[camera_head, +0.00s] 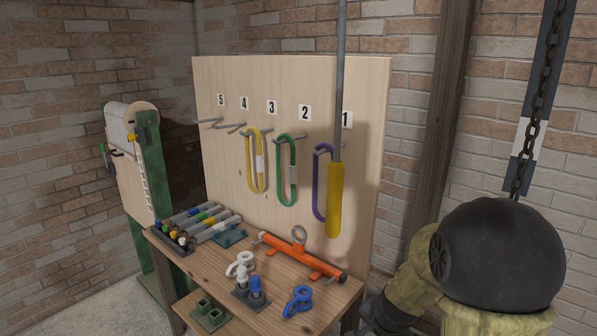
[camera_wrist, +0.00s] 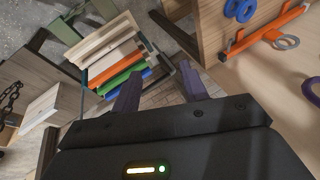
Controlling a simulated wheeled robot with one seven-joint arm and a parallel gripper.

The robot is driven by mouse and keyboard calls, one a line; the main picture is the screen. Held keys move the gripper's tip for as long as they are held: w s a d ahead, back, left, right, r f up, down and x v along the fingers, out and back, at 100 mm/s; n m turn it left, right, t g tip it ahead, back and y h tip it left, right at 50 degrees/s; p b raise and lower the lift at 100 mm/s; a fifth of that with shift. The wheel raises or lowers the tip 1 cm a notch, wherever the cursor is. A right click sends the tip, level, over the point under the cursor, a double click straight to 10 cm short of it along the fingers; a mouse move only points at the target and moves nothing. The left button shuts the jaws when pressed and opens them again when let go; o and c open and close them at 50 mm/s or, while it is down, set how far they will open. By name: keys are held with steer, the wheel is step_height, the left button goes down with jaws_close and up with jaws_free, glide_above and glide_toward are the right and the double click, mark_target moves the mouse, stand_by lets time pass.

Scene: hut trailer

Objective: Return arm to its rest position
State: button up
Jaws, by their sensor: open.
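My gripper (camera_wrist: 160,82) shows in the wrist view, with two dark purple fingers spread apart and nothing between them. It points toward a rack of coloured boards (camera_wrist: 118,72) beyond the fingertips. The fingers appear apart from everything around them. In the head view my gripper cannot be made out; a black rounded part and pale padded sections fill the lower right.
In the head view a wooden workbench (camera_head: 337,297) carries an orange bar (camera_head: 300,258), blue shackles (camera_head: 298,301) and tubes. A pegboard (camera_head: 225,78) holds yellow, green and purple loops. A yellow-handled rod (camera_head: 335,200) and a chain (camera_head: 527,140) hang nearby.

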steer(key=s+a+r+n+g, duration=0.1)
steer(key=s+n, duration=0.4)
steer(key=s, duration=0.2)
steer(key=s+a+r+n+g, duration=0.1)
steer(key=s+n, duration=0.4)
steer(key=s, duration=0.2)
steer(key=shift+s+a+r, duration=0.15)
steer(key=shift+a+r, duration=0.15)
steer(key=shift+r, duration=0.1)
